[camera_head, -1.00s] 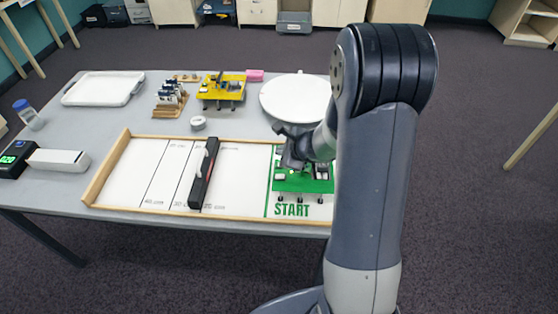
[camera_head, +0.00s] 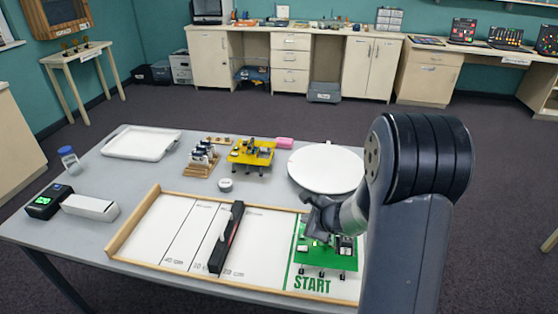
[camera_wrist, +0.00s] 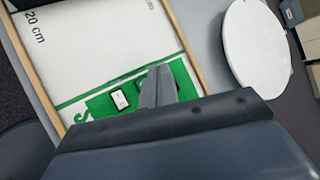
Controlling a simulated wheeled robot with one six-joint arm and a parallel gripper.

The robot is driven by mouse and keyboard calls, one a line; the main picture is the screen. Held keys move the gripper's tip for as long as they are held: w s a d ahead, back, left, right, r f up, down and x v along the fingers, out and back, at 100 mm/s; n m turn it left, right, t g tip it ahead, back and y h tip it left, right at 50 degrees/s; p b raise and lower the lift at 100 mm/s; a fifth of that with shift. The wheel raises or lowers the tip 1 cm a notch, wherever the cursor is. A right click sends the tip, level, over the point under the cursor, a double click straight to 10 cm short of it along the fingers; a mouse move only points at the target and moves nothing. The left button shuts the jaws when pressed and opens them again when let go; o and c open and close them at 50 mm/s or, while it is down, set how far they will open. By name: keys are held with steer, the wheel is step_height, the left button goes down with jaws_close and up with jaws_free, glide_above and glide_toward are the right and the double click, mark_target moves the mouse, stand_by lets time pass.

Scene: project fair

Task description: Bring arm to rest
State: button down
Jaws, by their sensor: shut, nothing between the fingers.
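My arm rises at the right of the head view and reaches over the table. My gripper (camera_head: 312,222) is above the green board robot (camera_head: 322,254), which stands on the green START zone of the track. In the wrist view my gripper (camera_wrist: 158,82) shows shut with nothing held, and it hides part of the green board (camera_wrist: 118,100) below it. I cannot tell the exact height between the fingers and the board.
The white-floored track (camera_head: 180,226) has a wooden rim and a black bar (camera_head: 227,238) across it. A round white disc (camera_head: 326,168) lies behind my gripper. A yellow board robot (camera_head: 250,152), white tray (camera_head: 142,142) and black device (camera_head: 48,201) are on the table (camera_head: 150,182).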

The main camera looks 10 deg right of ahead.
steer(key=p, duration=0.3)
steer(key=shift+r, duration=0.15)
step_height(320, 180, up, 4)
steer(key=p, duration=0.3)
steer(key=shift+s, duration=0.1)
step_height(320, 180, down, 5)
steer(key=b, duration=0.4)
steer(key=shift+f+b, duration=0.25)
steer(key=shift+b, duration=0.2)
steer(key=shift+r+b, duration=0.1)
steer(key=shift+b, duration=0.7)
